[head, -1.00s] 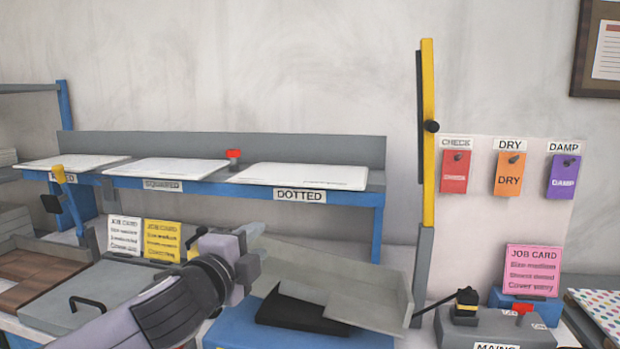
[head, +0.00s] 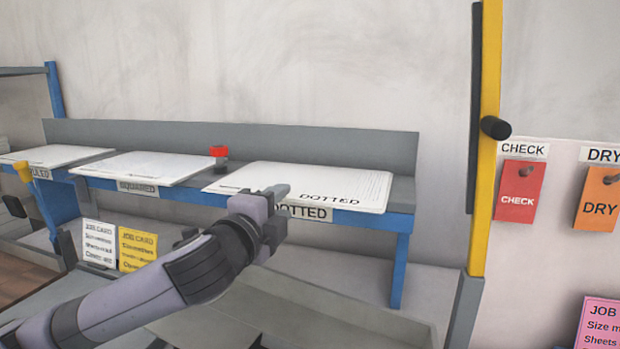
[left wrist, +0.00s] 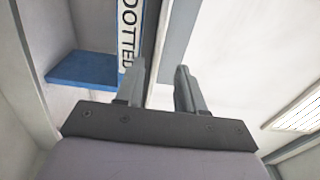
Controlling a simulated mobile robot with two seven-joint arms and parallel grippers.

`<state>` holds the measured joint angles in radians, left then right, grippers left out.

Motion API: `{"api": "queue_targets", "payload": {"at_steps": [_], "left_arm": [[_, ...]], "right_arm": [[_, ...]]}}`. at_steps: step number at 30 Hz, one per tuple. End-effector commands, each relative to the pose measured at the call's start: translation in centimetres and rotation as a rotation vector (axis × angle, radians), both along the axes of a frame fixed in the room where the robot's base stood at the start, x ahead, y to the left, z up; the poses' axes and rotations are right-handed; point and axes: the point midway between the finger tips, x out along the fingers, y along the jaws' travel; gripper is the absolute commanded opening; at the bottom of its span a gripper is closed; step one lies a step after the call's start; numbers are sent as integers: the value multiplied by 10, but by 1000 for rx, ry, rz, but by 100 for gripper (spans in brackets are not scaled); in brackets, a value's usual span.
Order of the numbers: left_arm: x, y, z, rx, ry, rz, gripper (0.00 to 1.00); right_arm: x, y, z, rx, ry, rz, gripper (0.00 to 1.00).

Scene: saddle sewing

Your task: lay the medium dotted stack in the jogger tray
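The dotted stack (head: 335,184) is a flat white pile of sheets on the right end of the blue shelf, above the label DOTTED (head: 308,213). My left gripper (head: 277,192) is at the front edge of this stack in the head view. Whether a finger touches the stack cannot be told. The grey jogger tray (head: 330,310) lies below the shelf, partly hidden by my arm. My right gripper is not in view.
The squared stack (head: 160,167) and ruled stack (head: 55,156) lie further left on the shelf. A red-topped knob (head: 219,155) stands behind. A yellow upright post (head: 487,150) rises right of the shelf. Job cards (head: 138,248) stand below.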

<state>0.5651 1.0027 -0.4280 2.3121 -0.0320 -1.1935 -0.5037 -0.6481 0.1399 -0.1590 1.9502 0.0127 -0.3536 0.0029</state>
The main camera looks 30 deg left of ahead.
Motion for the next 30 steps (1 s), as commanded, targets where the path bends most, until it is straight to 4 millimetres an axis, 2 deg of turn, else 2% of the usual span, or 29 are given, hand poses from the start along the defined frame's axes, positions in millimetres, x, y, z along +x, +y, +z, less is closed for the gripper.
{"api": "queue_targets", "payload": {"at_steps": [18,28,30], "left_arm": [[60,12,-4,-1,0,0,38],[64,12,-6,0,0,-1,38],[64,12,-6,0,0,0,16]], "right_arm": [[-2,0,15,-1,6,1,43],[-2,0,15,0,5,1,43],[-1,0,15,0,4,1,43]]}}
